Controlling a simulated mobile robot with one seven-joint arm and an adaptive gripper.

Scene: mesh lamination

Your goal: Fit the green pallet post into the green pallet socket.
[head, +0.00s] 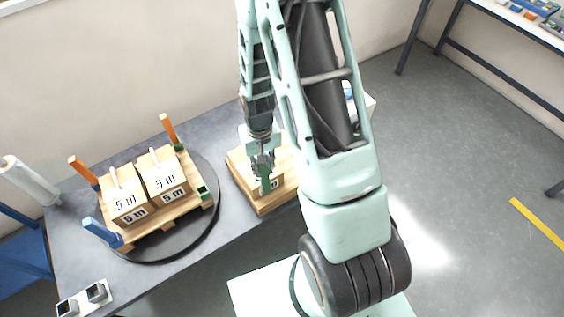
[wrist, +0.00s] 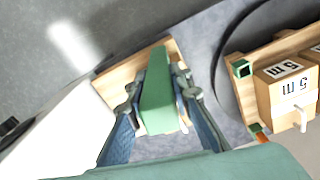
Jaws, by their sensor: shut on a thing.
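My gripper (head: 263,168) is shut on the green pallet post (wrist: 158,92), which runs lengthwise between the two fingers in the wrist view. In the head view the post (head: 265,186) stands roughly upright in the fingers, above or in front of a wooden board with a box. I cannot tell whether its lower end touches anything. The green pallet socket (head: 203,192) is at the right corner of the wooden pallet, left of my gripper. In the wrist view the socket (wrist: 241,69) shows a dark square opening and is empty.
The pallet (head: 165,215) sits on a dark round turntable (head: 205,228) and carries two "5 m" boxes (head: 127,200). Orange posts (head: 169,128) and a blue post (head: 102,232) stand at its other corners. A plate with two dark square holders (head: 83,299) lies at the table's front left.

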